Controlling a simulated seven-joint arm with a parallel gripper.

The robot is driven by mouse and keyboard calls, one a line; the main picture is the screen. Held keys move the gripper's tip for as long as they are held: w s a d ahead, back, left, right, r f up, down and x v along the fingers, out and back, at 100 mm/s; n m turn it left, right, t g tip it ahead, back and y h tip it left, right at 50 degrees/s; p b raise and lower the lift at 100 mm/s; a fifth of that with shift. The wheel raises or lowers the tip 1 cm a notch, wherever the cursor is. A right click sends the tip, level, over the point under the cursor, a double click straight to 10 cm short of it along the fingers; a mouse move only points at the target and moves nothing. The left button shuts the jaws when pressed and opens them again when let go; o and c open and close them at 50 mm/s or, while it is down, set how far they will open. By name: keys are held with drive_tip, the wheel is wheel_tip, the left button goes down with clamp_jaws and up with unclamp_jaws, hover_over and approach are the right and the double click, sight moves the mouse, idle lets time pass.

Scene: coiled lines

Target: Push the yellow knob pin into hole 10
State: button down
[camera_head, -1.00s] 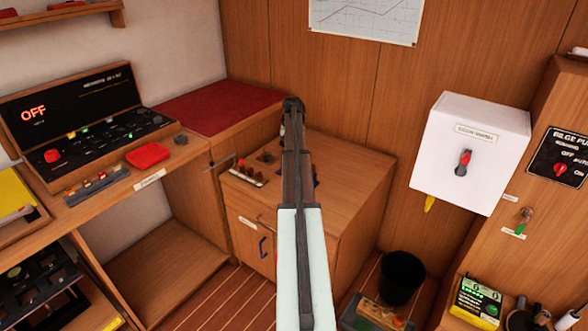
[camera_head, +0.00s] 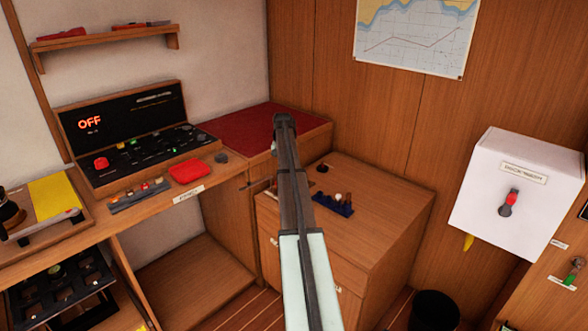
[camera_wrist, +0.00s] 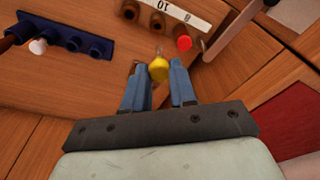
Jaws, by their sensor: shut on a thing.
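In the wrist view my gripper (camera_wrist: 158,80) is shut on the yellow knob pin (camera_wrist: 159,69), with a blue finger on each side of it. The pin's thin pale tip points away from the gripper, towards a white strip (camera_wrist: 192,13) marked 10, upside down in this view. Along the strip sit dark round fittings (camera_wrist: 157,21) and one red-topped piece (camera_wrist: 183,42). The tip appears apart from the strip; whether it lines up with a hole I cannot tell. In the head view my arm hides the gripper and pin.
A blue rack (camera_wrist: 72,36) with dark sockets and a white knob (camera_wrist: 38,46) lies at left in the wrist view. The rack also shows on the cabinet top in the head view (camera_head: 333,206). A white box (camera_head: 515,195) hangs at right. The cabinet top's right side is clear.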

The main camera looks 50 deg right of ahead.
drive_tip(key=shift+s+a+f+m, duration=0.1)
drive_tip(key=shift+s+m, duration=0.05)
drive_tip(key=shift+m, duration=0.45)
drive_tip(key=shift+f, duration=0.15)
drive_tip(key=shift+f, duration=2.8)
drive_tip(key=shift+f, duration=1.95)
drive_tip(key=c, duration=0.5)
unclamp_jaws()
drive_tip(key=shift+r, duration=0.1)
